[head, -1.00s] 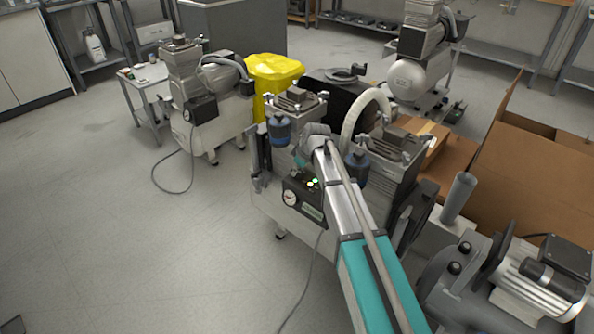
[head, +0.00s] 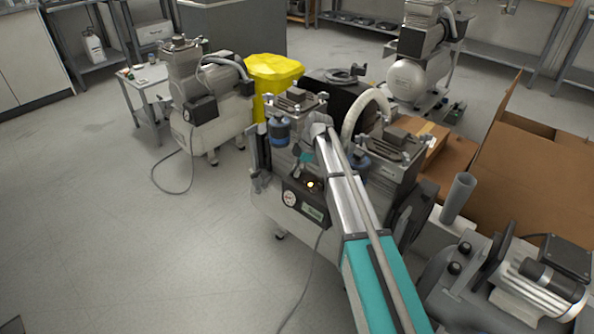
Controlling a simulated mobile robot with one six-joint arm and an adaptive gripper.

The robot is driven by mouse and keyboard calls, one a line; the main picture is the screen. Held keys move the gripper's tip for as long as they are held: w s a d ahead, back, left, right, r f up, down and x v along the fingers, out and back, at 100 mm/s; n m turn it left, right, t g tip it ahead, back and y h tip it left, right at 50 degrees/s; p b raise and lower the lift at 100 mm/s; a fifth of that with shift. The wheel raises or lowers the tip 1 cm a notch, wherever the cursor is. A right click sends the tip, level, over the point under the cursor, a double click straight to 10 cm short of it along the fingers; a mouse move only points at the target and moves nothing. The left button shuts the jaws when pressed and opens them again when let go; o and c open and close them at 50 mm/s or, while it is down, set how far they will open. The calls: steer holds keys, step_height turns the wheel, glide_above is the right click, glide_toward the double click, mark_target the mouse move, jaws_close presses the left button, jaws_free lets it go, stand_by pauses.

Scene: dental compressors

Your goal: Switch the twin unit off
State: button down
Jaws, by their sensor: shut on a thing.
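The twin unit (head: 262,207) is the two-headed compressor in the middle of the head view. Its dark control panel (head: 318,215) on the front carries a round white gauge (head: 289,198) and one lit amber lamp (head: 310,185). My arm reaches over the unit from the lower right and covers part of the panel. My gripper (head: 303,171) points down at the panel's upper edge, small and partly hidden by the wrist. It is shut at the panel, apparently on the switch, which is itself hidden.
A single compressor (head: 205,120) stands at the left beside a yellow bin (head: 273,75). Another compressor (head: 407,80) stands behind. Open cardboard boxes (head: 530,165) and a motor unit (head: 540,285) crowd the right. A cable (head: 307,285) trails across otherwise clear floor at left.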

steer(key=n, duration=0.2)
steer(key=n+g+h, duration=0.1)
steer(key=n, duration=0.1)
steer(key=shift+w+d+n+g, duration=0.1)
steer(key=shift+n+g, duration=0.2)
steer(key=shift+n, duration=0.1)
steer(key=c, duration=0.7)
jaws_free()
steer(key=shift+o, duration=0.2)
